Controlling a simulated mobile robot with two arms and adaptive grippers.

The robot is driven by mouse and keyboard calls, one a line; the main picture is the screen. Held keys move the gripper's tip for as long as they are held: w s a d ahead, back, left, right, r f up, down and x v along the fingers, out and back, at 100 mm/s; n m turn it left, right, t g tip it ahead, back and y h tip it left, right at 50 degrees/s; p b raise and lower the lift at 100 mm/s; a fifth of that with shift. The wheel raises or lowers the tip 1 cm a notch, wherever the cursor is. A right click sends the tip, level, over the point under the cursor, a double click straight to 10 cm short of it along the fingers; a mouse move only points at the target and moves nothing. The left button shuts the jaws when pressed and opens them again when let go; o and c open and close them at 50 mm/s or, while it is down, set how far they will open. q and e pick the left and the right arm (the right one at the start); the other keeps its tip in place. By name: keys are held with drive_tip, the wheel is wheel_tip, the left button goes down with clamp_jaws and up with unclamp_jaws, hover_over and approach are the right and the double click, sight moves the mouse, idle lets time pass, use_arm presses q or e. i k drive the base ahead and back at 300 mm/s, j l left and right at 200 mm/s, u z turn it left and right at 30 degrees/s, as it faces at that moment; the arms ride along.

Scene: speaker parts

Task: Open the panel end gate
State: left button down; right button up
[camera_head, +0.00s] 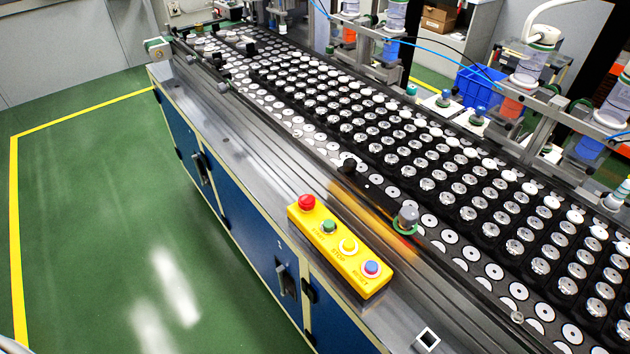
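No part in view is clearly marked as the panel end gate. Blue cabinet panels form the side of the long machine bench: one at the far end (177,128), one in the middle (252,240) and one at the near end (335,325). They look shut and flush with the frame. A dark latch handle (203,168) sits on the far part of the side, and another handle (286,281) sits nearer, beside a black hinge-like piece (309,291). The near panel is cut off by the bottom edge. Neither of my grippers shows.
A yellow control box (340,246) with a red stop button (306,202) sits on the bench edge. Rows of round speaker parts (400,165) fill the conveyor. The green floor (100,230) left of the bench is clear, with a yellow line (15,240).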

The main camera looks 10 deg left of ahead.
sight(175, 29)
drive_tip(key=i+j, duration=0.15)
drive_tip(key=j, duration=0.2)
drive_tip(key=i+j, duration=0.15)
drive_tip(key=j, duration=0.25)
drive_tip(key=i+j, duration=0.2)
drive_tip(key=j, duration=0.15)
drive_tip(key=i+j, duration=0.15)
drive_tip(key=j, duration=0.25)
drive_tip(key=i+j, duration=0.15)
drive_tip(key=j, duration=0.2)
drive_tip(key=i+j, duration=0.2)
drive_tip(key=j, duration=0.2)
drive_tip(key=i+j, duration=0.15)
drive_tip(key=j, duration=0.2)
drive_tip(key=z, duration=0.05)
